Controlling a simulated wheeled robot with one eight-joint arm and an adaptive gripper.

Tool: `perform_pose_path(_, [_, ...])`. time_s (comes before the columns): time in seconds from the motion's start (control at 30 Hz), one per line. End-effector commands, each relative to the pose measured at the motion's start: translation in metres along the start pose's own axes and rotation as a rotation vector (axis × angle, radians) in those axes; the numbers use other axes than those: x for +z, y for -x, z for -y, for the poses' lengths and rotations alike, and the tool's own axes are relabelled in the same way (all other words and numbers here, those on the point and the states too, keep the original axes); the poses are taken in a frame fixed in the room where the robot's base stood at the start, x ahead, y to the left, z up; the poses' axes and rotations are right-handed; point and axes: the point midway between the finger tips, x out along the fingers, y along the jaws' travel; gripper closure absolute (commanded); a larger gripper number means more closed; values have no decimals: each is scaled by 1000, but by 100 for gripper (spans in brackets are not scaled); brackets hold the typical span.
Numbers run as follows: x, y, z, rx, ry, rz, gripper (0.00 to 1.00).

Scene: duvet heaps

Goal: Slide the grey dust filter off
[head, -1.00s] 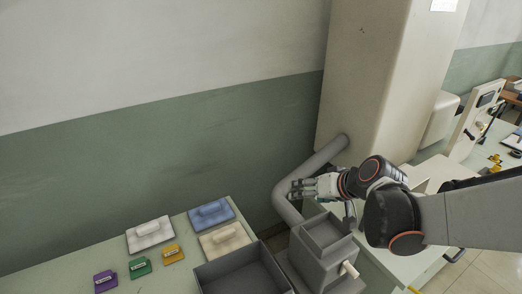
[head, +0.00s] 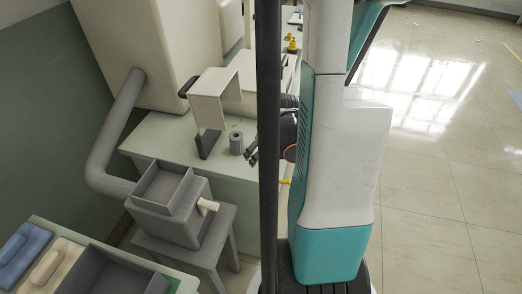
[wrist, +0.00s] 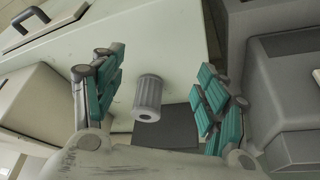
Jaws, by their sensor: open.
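The grey dust filter (head: 236,142) is a small ribbed cylinder with a dark hole in its end, at the pale bench in the head view. In the wrist view the filter (wrist: 148,97) shows between the fingers, closer to the left finger. My gripper (wrist: 160,98) is open, with teal pads on either side of the filter and gaps to both. In the head view my gripper (head: 252,148) is just right of the filter, partly hidden by a dark pole. I cannot tell what the filter is mounted on.
A dark slab (head: 208,143) stands left of the filter under a cream panel housing (head: 213,98). A grey hopper (head: 165,190) with a pale handle and a thick pipe (head: 113,130) is at the left. Open floor lies to the right.

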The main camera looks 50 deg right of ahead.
Motion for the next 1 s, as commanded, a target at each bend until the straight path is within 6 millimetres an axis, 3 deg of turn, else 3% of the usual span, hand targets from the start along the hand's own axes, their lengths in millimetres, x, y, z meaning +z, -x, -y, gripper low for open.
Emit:
perform_pose_path(0.17, [-13,-6,0,0,3,2,32])
perform_pose_path(0.77, [-111,-48,0,-1,2,1,32])
perform_pose_path(1.0, [-110,-83,0,0,0,0,32])
